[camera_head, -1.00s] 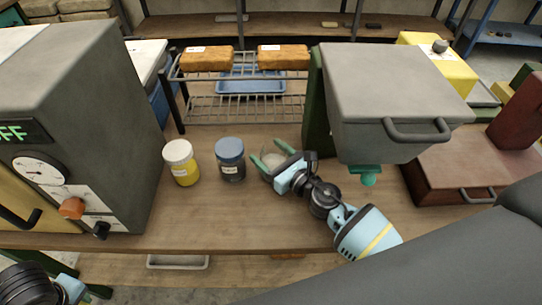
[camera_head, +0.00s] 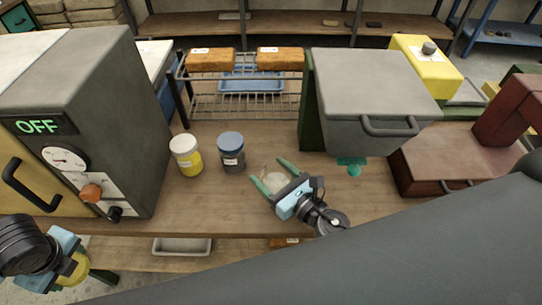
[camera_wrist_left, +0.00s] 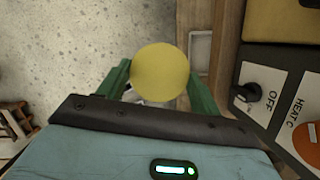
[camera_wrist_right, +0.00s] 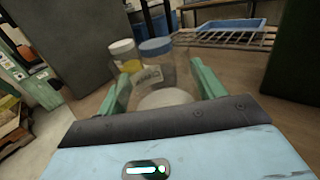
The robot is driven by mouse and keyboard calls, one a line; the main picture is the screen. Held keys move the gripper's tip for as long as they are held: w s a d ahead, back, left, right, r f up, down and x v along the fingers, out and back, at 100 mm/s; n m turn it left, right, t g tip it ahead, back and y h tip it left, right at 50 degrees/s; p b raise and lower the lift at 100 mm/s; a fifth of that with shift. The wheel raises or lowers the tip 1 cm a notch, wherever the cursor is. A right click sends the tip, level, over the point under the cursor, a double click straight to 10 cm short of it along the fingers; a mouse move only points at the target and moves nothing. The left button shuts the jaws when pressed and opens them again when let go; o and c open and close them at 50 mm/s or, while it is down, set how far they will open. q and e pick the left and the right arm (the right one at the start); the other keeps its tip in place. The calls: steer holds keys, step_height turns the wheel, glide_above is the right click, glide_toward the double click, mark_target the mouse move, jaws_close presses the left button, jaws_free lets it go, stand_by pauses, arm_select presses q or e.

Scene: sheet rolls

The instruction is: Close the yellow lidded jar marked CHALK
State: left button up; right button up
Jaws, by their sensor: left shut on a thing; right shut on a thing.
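A clear open jar (camera_head: 273,181) with pale contents at its bottom is between the fingers of my right gripper (camera_head: 275,177), just above or on the bench near its front edge. I cannot tell if it touches the bench. In the right wrist view the glass jar (camera_wrist_right: 181,75) shows a white label, too blurred to read. My right gripper is shut on it. My left gripper (camera_wrist_left: 160,75) is shut on a round yellow lid (camera_wrist_left: 160,71). In the head view the lid (camera_head: 77,268) shows partly, low at the left, in front of the oven and well apart from the jar.
A white-lidded jar (camera_head: 187,158) with yellow contents and a blue-lidded jar (camera_head: 231,153) stand behind the held jar. A grey oven (camera_head: 120,100) is at left, a wire rack (camera_head: 245,107) behind, a grey handled box (camera_head: 370,90) at right.

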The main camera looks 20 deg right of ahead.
mark_target(274, 186)
arm_select(q)
steer(key=shift+f, duration=0.15)
arm_select(e)
steer(key=shift+s+a+r, duration=0.1)
steer(key=shift+s+a, duration=0.05)
steer(key=shift+s, duration=0.65)
steer(key=shift+s+a+r, duration=0.1)
steer(key=shift+s+a, duration=0.05)
steer(key=shift+s, duration=0.65)
steer(key=o, duration=0.6)
steer(key=c, duration=0.7)
arm_select(q)
steer(key=shift+s, duration=0.1)
arm_select(e)
steer(key=shift+f, duration=0.1)
